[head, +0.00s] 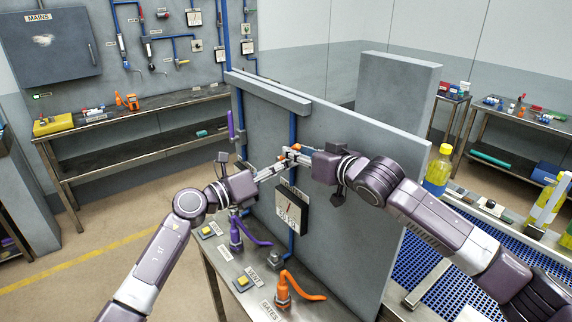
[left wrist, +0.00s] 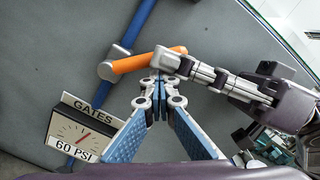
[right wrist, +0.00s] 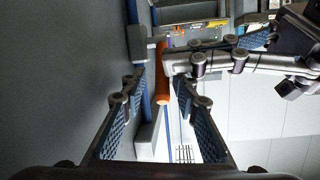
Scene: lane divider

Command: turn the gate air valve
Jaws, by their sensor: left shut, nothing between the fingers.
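The gate air valve has an orange lever (left wrist: 136,63) on a grey hub (left wrist: 106,71), on the blue pipe running up the grey panel. The lever lies roughly across the pipe. In the head view the grippers partly hide it. My left gripper (left wrist: 157,82) is shut and empty, its tips just below the lever; I cannot tell if they touch it. My right gripper (right wrist: 160,90) has its fingers apart, with the lever (right wrist: 162,75) showing between them. The gauge (head: 291,208) labelled GATES (left wrist: 87,108) and 60 PSI hangs on the panel below the lever.
The panel (head: 345,170) stands upright between the bench and the blue conveyor (head: 420,257). On the bench are an orange hose fitting (head: 283,291), a purple fitting (head: 236,232) and yellow buttons (head: 243,282). My two grippers are very close together.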

